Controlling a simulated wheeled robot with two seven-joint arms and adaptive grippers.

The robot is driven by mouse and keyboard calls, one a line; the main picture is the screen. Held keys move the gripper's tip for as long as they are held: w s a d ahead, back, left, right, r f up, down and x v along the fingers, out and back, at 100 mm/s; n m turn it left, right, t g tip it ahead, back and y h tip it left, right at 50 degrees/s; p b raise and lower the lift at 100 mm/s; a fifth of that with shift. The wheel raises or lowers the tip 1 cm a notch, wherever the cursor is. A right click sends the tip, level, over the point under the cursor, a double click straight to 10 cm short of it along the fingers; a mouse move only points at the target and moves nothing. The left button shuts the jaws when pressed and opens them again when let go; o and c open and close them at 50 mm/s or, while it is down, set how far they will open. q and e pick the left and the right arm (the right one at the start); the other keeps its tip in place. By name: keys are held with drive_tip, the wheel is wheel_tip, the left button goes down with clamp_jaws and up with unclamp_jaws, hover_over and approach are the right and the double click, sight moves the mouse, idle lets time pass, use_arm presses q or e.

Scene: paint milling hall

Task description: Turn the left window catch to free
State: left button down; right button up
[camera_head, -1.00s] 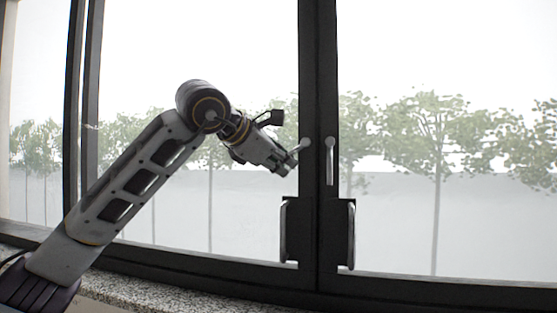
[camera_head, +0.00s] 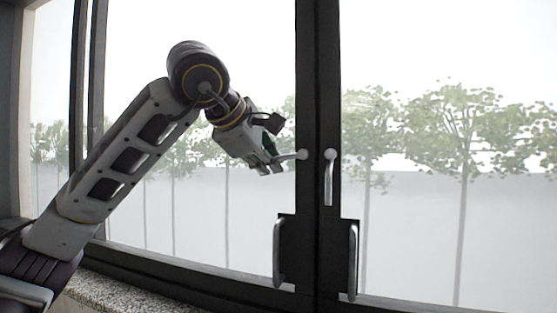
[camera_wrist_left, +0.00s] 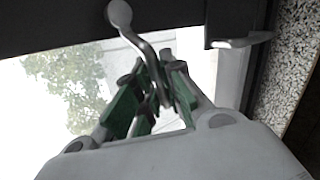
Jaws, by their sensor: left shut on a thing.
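The left window catch (camera_head: 291,157) is a pale metal lever on the dark window frame. Its round pivot is at the frame, and its lever lies nearly level, pointing left. My left gripper (camera_head: 269,168) is shut on the lever's free end. In the left wrist view the catch (camera_wrist_left: 144,49) runs from its round knob down between the green-padded fingers of the gripper (camera_wrist_left: 150,103). The right window catch (camera_head: 329,176) hangs straight down on the neighbouring frame. My right gripper is not in view.
Two vertical pull handles, a left one (camera_head: 278,252) and a right one (camera_head: 352,260), stand on dark plates below the catches. A speckled stone sill (camera_head: 120,297) runs along the bottom. Trees show outside through the glass.

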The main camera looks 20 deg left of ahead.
use_arm(q)
drive_tip(key=shift+r, duration=0.25)
idle(0.3)
drive_tip(key=c, duration=1.5)
unclamp_jaws()
drive_tip(key=shift+s, duration=0.1)
drive_tip(key=v, duration=1.1)
drive_tip(key=shift+s+d+r, duration=0.15)
drive_tip(key=shift+s+r, duration=0.1)
drive_tip(key=shift+s, duration=0.1)
